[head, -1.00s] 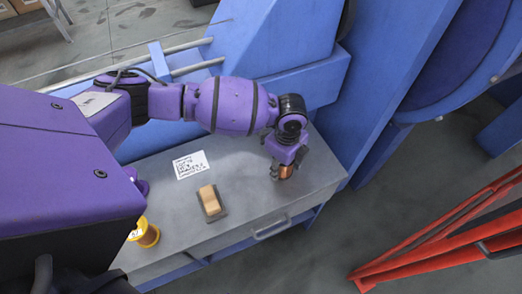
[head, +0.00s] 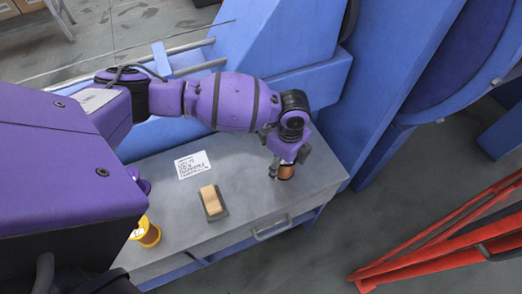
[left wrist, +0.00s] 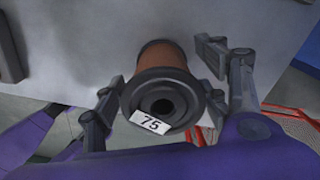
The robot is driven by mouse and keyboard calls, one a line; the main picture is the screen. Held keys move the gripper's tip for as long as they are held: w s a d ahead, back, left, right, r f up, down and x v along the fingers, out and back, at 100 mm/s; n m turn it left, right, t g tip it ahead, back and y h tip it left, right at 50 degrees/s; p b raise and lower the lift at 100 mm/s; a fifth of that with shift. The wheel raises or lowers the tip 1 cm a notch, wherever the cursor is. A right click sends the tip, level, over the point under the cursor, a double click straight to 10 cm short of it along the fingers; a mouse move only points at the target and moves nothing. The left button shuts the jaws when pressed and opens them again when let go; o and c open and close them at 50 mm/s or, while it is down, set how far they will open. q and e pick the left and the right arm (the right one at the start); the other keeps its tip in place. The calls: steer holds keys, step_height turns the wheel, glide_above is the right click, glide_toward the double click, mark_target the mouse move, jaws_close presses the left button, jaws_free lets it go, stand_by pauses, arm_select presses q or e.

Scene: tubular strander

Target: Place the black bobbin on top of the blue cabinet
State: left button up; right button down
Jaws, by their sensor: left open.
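The black bobbin (head: 287,173) has dark flanges and copper-coloured winding. In the left wrist view the bobbin (left wrist: 162,60) shows its end with a centre hole and a white "75" label. It stands at the right end of the grey top (head: 235,222) of the blue cabinet, which has a drawer in front. Whether its base touches the top is hidden. My left gripper (head: 281,169) is over the bobbin from above. Its fingers (left wrist: 160,95) are spread on either side of the bobbin, open. My right gripper is not seen.
A tan block on a dark base (head: 212,201), a printed sheet (head: 193,165) and a yellow-flanged spool (head: 148,233) are on the same top. Blue machine housing (head: 360,120) rises behind and right. Red rails (head: 440,240) stand on the floor at right.

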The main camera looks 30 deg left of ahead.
arm_select(q)
step_height(320, 180, up, 11)
steer(key=shift+p, duration=0.45)
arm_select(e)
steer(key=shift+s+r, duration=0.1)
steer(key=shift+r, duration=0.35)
arm_select(q)
steer(key=shift+f, duration=0.1)
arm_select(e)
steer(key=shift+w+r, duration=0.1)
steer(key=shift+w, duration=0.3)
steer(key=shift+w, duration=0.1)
